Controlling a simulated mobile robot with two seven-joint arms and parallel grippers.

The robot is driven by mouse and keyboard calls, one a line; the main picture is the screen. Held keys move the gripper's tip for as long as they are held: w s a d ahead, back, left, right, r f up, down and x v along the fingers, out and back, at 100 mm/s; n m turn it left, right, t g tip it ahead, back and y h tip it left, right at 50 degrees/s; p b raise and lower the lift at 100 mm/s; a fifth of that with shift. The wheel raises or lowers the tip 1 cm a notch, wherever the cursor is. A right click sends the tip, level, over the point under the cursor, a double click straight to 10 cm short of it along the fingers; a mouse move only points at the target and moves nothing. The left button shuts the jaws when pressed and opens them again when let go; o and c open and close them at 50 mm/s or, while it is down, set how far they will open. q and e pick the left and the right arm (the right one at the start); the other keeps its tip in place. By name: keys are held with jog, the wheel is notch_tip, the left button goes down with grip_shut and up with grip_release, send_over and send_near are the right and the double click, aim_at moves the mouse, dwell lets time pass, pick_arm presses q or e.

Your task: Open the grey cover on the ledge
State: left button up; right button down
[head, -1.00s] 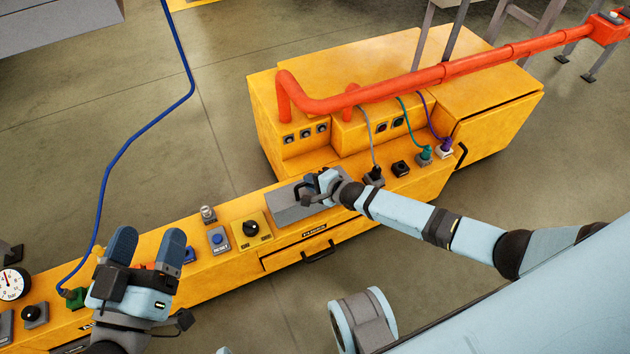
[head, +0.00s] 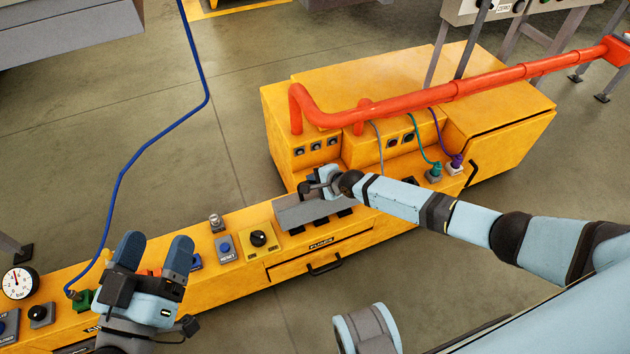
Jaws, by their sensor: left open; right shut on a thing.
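The grey cover (head: 296,210) is on the yellow ledge (head: 190,285), left of the tall yellow cabinet. Its front edge is tilted up off the ledge, and dark parts show under it. My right gripper (head: 312,187) is at the cover's upper right edge, shut on the cover; the exact grip point is partly hidden by the gripper itself. My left gripper (head: 154,248) is open and empty, over the left part of the ledge, with its two blue-grey fingers apart.
Left of the cover are a yellow box with a black knob (head: 259,239) and a blue reset button (head: 225,247). Plugs with cables (head: 435,172) stand to the right. A red pipe (head: 400,100) runs above. A drawer handle (head: 324,265) sticks out below.

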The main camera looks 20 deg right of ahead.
jog(key=c, duration=1.1)
grip_release()
jog(key=shift+c, duration=0.2)
jog(key=shift+r, duration=0.1)
jog(key=shift+s+r, duration=0.1)
jog(key=shift+s, duration=0.05)
jog(key=p+v, duration=0.3)
jog(key=v, duration=0.1)
jog(key=shift+s+d+r, duration=0.1)
jog(key=shift+d+r, duration=0.05)
jog(key=shift+r, duration=0.15)
pick_arm(q)
jog(key=shift+s+a+f+g+y+p, duration=0.1)
jog(key=shift+a+f+g+y+p, duration=0.25)
jog(key=shift+a+f+y+p, duration=0.3)
jog(key=shift+a+f+g+y+p, duration=0.4)
jog(key=shift+f+p, duration=0.1)
jog(key=shift+f, duration=0.35)
jog(key=shift+s+a+f+g+y+p, duration=0.1)
jog(key=shift+a+f+g+y+p, duration=0.25)
jog(key=shift+a+f+y+p, duration=0.3)
pick_arm(e)
jog(key=v, duration=0.8)
jog(key=shift+s+d, duration=0.25)
jog(key=shift+s, duration=0.15)
